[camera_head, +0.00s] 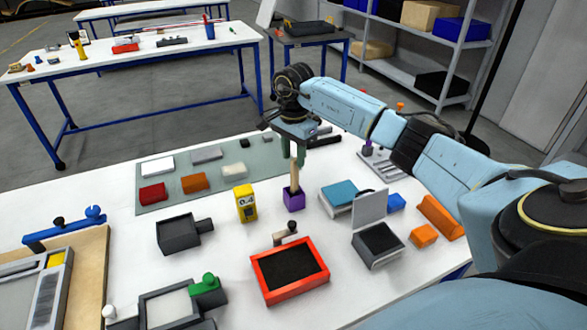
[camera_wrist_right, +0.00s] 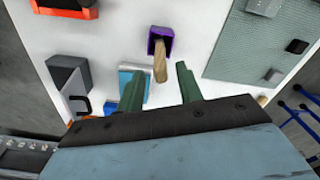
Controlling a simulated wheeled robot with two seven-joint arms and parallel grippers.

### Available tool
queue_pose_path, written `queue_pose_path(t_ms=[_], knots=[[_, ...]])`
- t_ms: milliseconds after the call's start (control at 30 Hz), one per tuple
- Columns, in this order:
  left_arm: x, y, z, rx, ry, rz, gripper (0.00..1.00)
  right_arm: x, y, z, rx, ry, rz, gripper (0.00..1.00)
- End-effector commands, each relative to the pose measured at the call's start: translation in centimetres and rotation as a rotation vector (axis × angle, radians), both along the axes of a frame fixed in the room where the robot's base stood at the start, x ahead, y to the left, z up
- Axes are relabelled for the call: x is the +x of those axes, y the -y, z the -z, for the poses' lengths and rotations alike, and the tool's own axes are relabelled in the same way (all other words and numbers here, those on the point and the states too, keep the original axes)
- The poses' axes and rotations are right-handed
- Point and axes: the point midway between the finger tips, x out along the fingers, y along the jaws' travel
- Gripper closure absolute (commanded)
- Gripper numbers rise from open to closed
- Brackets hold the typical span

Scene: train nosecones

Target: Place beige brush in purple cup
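The purple cup (camera_head: 293,201) stands on the white table near its middle. The beige brush (camera_head: 295,176) is in the cup, its handle sticking up out of the opening; in the right wrist view the brush (camera_wrist_right: 160,66) leans out of the cup (camera_wrist_right: 167,33). My right gripper (camera_head: 297,154) hangs just above the brush, pointing down. In the right wrist view its two green fingers (camera_wrist_right: 160,82) are spread wide, with nothing held between them. The brush end lies beyond the fingertips, and I see no contact. My left gripper is out of view.
A yellow 0.4 block (camera_head: 246,204) stands left of the cup. A blue-topped box (camera_head: 339,194) is to its right, a red-orange tray (camera_head: 290,270) in front. A grey-green mat (camera_head: 212,172) with coloured blocks lies behind left. Bare table surrounds the cup closely.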

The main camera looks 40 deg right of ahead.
Motion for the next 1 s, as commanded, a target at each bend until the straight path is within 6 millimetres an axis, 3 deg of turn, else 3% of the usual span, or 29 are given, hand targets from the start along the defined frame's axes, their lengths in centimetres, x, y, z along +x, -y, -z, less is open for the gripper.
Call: queue_pose_path(t_ms=[100,300,767,867,967,1000], knots=[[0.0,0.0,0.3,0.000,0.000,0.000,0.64,0.1,0.1,-2.6,-0.002,0.003,0.001,0.64],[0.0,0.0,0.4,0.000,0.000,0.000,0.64,0.0,0.0,-5.3,-0.001,0.001,0.000,0.64],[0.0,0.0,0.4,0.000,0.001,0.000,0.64,0.0,-0.2,-5.8,0.006,0.001,-0.001,0.64],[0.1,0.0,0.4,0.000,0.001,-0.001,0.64,0.5,-2.1,-4.8,0.059,0.029,-0.009,0.64],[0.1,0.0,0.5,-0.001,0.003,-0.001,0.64,1.5,-6.8,-2.9,0.201,0.095,-0.012,0.64],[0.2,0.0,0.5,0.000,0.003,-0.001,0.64,1.8,-9.4,-2.1,0.286,0.126,-0.005,0.64]])
